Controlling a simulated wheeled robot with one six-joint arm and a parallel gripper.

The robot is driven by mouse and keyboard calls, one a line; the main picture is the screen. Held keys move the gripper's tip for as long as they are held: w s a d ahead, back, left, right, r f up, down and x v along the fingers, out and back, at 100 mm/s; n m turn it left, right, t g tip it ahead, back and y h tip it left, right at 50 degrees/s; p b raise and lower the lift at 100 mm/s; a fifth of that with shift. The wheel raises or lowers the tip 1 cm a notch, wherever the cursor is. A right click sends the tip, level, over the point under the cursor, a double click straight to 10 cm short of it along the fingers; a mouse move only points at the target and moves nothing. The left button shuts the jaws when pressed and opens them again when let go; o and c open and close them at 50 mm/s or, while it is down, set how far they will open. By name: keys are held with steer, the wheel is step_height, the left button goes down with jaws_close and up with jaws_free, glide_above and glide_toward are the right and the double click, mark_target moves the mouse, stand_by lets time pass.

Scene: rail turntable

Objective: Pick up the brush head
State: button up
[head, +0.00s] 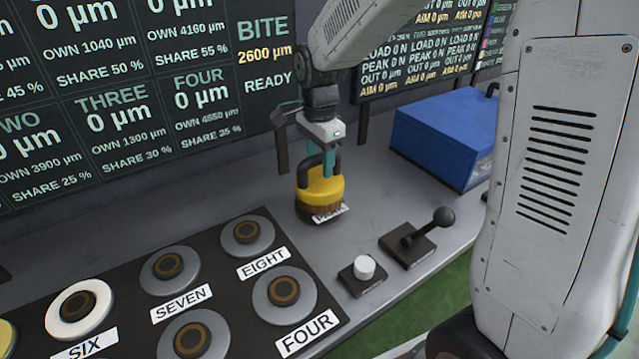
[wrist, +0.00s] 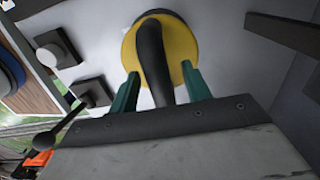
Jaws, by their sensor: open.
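The brush head (head: 322,190) is a round yellow block with brown bristles below and a dark arched handle on top. It stands on the grey bench, with a white label on its front that I cannot read fully. In the wrist view the yellow brush head (wrist: 126,48) shows with its dark handle running down between the fingers. My gripper (head: 322,160) is right above it, and its teal fingers (wrist: 158,80) stand on either side of the handle. The jaws are open, with a gap seen between the handle and the fingers.
Labelled round pads, such as EIGHT (head: 247,236) and FOUR (head: 291,294), lie on a dark panel to the left. A white button (head: 364,268) and a black lever (head: 430,232) stand to the right. A blue box (head: 445,125) sits behind. Screens (head: 120,90) line the back.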

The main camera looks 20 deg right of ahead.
steer(key=shift+f, duration=0.2)
jaws_close()
steer(key=shift+w+r, duration=0.1)
stand_by(1.2)
